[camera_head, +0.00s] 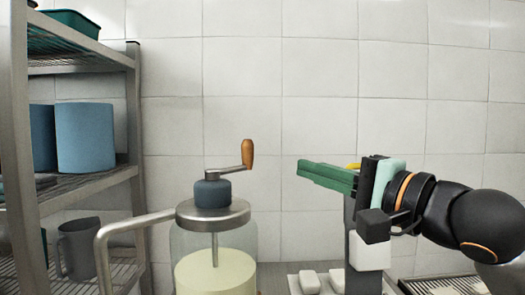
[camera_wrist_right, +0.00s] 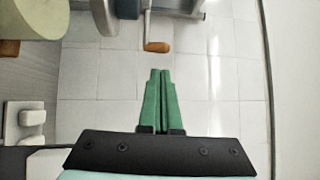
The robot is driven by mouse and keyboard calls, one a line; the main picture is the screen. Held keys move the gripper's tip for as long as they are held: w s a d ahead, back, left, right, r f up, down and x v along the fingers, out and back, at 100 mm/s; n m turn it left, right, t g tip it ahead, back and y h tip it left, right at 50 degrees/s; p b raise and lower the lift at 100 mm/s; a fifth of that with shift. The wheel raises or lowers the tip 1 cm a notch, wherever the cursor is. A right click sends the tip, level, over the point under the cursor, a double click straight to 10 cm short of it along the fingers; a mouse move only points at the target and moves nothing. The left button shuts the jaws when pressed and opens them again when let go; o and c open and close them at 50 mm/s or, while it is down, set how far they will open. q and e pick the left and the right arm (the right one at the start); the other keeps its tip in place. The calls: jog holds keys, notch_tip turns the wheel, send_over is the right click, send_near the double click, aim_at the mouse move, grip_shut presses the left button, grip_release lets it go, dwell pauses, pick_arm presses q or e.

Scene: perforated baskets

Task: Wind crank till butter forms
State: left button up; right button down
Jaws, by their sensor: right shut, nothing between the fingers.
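A glass churn jar (camera_head: 215,272) with pale yellow contents stands at the middle bottom of the head view. Its grey metal lid carries a dark blue hub (camera_head: 212,191). A crank arm runs from the hub to the right and ends in an upright wooden handle (camera_head: 247,154). The handle also shows in the right wrist view (camera_wrist_right: 157,46). My right gripper (camera_head: 300,168) has green fingers, shut and empty. Its tips point left at the handle, a clear gap to its right. The fingers also show in the wrist view (camera_wrist_right: 160,72). My left gripper is out of view.
A metal shelf rack (camera_head: 75,190) at the left holds blue containers (camera_head: 85,138) and a grey mug (camera_head: 78,248). A grey post stands under my right gripper. White blocks (camera_head: 309,281) lie at the bottom. A tiled wall is behind.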

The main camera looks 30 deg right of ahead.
jog(key=p, duration=0.3)
send_near(251, 151)
jog(key=x, duration=0.5)
jog(key=shift+w, duration=0.15)
jog(key=shift+x, duration=0.8)
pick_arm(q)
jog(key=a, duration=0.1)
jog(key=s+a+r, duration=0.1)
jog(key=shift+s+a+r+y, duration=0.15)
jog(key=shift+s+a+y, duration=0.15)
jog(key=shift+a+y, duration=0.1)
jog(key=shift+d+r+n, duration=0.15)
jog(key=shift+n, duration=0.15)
